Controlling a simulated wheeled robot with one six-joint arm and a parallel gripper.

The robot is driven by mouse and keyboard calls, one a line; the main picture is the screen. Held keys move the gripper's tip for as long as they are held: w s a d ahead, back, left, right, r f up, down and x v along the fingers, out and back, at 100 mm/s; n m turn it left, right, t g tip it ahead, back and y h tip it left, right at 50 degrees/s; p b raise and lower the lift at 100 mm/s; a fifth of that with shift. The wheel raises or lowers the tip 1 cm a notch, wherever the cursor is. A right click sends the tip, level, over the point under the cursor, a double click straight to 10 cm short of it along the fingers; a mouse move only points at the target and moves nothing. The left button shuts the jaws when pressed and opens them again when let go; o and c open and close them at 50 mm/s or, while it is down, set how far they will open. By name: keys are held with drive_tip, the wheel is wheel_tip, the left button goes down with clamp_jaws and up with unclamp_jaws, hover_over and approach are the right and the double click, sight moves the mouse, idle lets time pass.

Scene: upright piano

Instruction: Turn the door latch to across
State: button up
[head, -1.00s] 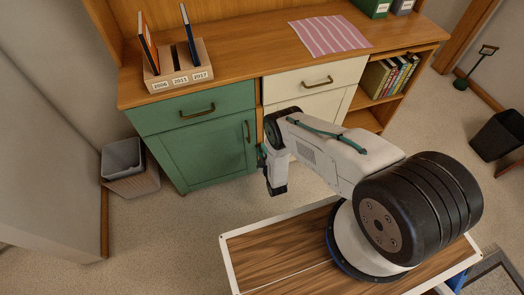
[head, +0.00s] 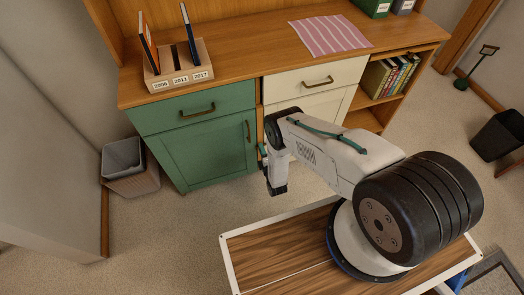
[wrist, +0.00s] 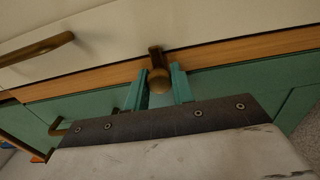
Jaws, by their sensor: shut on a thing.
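The brass door latch (wrist: 158,78) shows in the wrist view at the wooden strip between the green door and the cream front. Its round end sits between my fingertips, and its darker part reaches up over the strip, crosswise to it. My gripper (wrist: 159,87) has teal fingers, one on each side of the latch, and is shut on it. In the head view my gripper (head: 263,151) is at the right edge of the green door (head: 205,153), and my arm hides most of it and the latch.
A brass handle (head: 248,131) is on the green door near my gripper. Drawer handles (head: 198,111) stick out above. A waste bin (head: 128,165) stands left of the cabinet, and a dark bin (head: 499,135) is at the right. The floor before the cabinet is clear.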

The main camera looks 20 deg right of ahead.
drive_tip(key=shift+d, duration=0.1)
drive_tip(key=o, duration=0.9)
drive_tip(key=shift+s, duration=0.1)
